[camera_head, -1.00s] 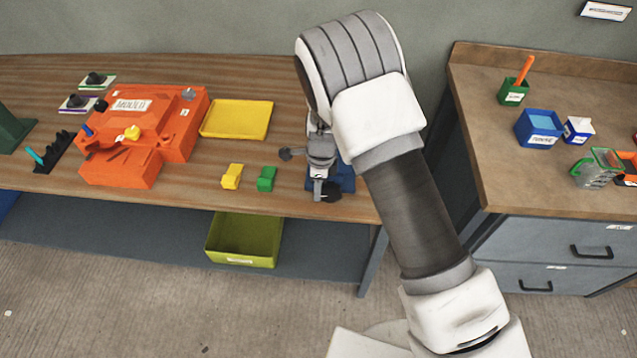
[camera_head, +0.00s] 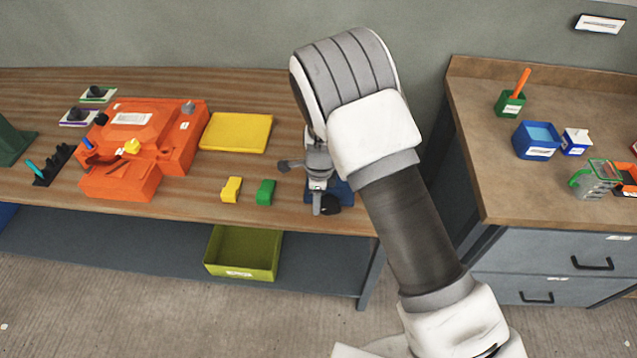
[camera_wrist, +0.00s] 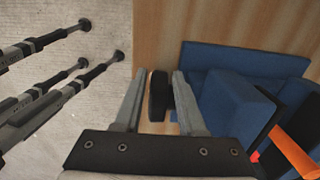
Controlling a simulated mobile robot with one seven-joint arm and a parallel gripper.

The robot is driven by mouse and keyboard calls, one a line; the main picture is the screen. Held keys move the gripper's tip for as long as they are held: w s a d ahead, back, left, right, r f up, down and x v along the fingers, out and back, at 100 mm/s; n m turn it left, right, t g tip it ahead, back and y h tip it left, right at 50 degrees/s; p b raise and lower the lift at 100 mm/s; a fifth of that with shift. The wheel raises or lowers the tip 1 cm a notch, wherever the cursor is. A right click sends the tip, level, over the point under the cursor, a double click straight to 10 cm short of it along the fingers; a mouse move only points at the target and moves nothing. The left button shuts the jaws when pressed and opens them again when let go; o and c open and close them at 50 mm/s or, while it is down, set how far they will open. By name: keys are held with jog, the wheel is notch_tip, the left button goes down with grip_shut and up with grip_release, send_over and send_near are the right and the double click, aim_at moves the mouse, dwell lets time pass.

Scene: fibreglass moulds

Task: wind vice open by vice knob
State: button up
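The blue vice (camera_head: 344,190) stands at the right front of the wooden bench, mostly hidden behind my arm in the head view. Its blue body (camera_wrist: 238,100) fills the right of the wrist view. The black vice knob (camera_wrist: 158,97) appears edge-on between the two grey fingers of my gripper (camera_wrist: 160,84), with a narrow gap visible on the right finger's side. Contact on the left side is unclear. The knob also shows dark in the head view (camera_head: 332,205), beside my gripper (camera_head: 318,205). My gripper is open around the knob.
Yellow (camera_head: 231,190) and green (camera_head: 265,192) blocks lie left of the vice. A yellow tray (camera_head: 236,133) and orange mould (camera_head: 145,145) stand farther left. An olive bin (camera_head: 243,252) sits below. An orange bar (camera_wrist: 293,150) is close by the vice.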

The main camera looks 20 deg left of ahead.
notch_tip(320, 180, up, 17)
jog(key=shift+d+b, duration=0.35)
jog(key=shift+b, duration=0.1)
jog(key=shift+f, duration=0.1)
jog(key=s+d+r+n+t+y, duration=0.1)
jog(key=s+d+r+n, duration=0.15)
jog(key=d+r, duration=0.55)
jog(key=s+d+r+n+t+y, duration=0.1)
jog(key=d+r+n, duration=0.3)
jog(key=d+r, duration=0.4)
jog(key=s+d+r+n+t+h, duration=0.1)
jog(key=s+d+r+n, duration=0.1)
jog(key=s+d+n, duration=0.2)
jog(key=s+d+r+n+t+h, duration=0.1)
jog(key=s+d+n, duration=0.4)
jog(key=s+d, duration=0.5)
jog(key=shift+s+d+r+t, duration=0.3)
jog(key=shift+s+r+t, duration=0.1)
jog(key=shift+t, duration=0.4)
